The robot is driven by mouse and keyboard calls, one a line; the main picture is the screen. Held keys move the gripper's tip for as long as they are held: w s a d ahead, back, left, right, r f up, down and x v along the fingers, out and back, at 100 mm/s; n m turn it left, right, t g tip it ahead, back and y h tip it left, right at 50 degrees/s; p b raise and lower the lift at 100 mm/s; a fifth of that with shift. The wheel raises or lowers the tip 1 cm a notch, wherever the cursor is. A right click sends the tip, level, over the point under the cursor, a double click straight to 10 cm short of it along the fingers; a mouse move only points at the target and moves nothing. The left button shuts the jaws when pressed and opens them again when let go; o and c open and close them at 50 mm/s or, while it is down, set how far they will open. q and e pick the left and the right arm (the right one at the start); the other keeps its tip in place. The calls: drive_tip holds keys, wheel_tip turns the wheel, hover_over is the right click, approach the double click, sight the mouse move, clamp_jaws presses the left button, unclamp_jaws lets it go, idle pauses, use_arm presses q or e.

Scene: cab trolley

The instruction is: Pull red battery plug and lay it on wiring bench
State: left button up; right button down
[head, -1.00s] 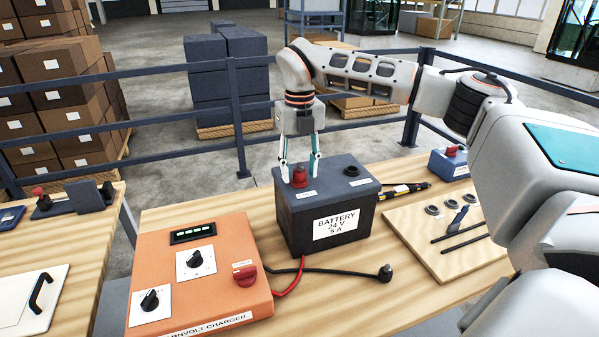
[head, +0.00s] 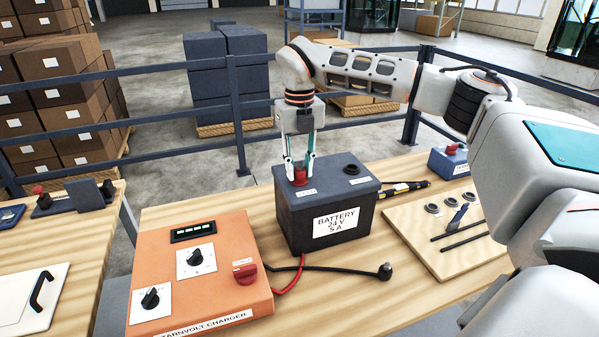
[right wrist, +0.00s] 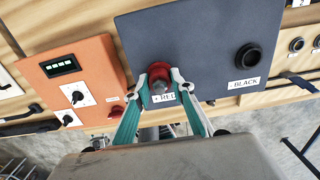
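The red battery plug (head: 300,176) sits upright on top of the dark grey battery (head: 290,225), at its left side. It also shows in the right wrist view (right wrist: 160,72), behind a label reading RED. My right gripper (head: 300,172) points down from above, with one fingertip on each side of the plug. In the right wrist view its fingertips (right wrist: 161,85) close against the plug's sides. The plug is still seated on the battery. A wooden bench (head: 345,297) carries the battery, and a second wooden bench (head: 88,240) stands at the left. My left gripper is out of view.
An orange charger (head: 215,265) stands left of the battery. Red and black cables run in front of it, the black one ending in a plug (head: 385,271). A board with tools (head: 415,235) lies at the right. A blue railing (head: 180,147) runs behind.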

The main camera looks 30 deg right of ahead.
sight(300, 162)
drive_tip(key=shift+r, duration=3)
drive_tip(key=shift+a, duration=0.1)
